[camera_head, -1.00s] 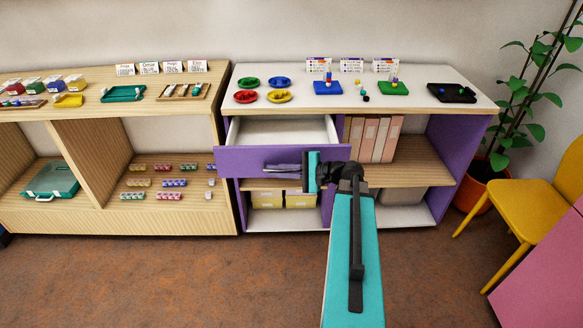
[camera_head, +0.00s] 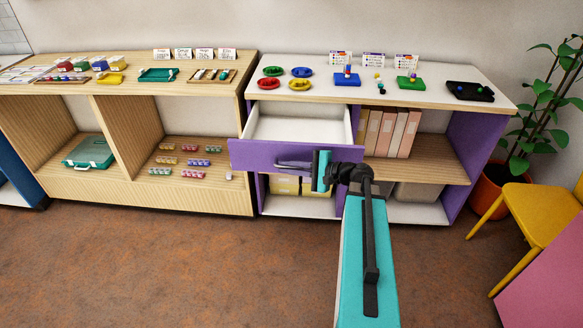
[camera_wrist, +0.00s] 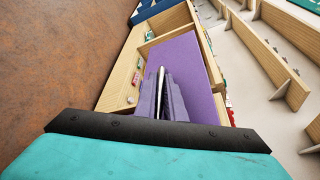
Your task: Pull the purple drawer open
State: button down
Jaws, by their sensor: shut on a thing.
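The purple drawer (camera_head: 254,154) stands pulled out of the right-hand cabinet, and its pale, empty-looking inside shows from above. Its purple front also fills the middle of the wrist view (camera_wrist: 188,62). My gripper (camera_head: 283,165) is at the middle of the drawer front, reaching in from the right. In the wrist view its fingers (camera_wrist: 162,88) are close together against the purple front, shut on the drawer handle. The handle itself is mostly hidden by the fingers.
The cabinet top (camera_head: 320,90) above carries several coloured dishes, bead boards and cards. A wooden shelf unit (camera_head: 120,195) stands to the left. A yellow chair (camera_head: 540,215) and a potted plant (camera_head: 490,190) are at the right. The brown floor (camera_head: 180,270) in front is clear.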

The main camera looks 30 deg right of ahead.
jog(key=c, duration=1.8)
grip_release()
jog(key=shift+c, duration=0.2)
jog(key=shift+s+d, duration=0.1)
jog(key=v, duration=1.3)
jog(key=shift+s+d, duration=0.15)
jog(key=shift+s, duration=0.05)
jog(key=shift+r, duration=0.15)
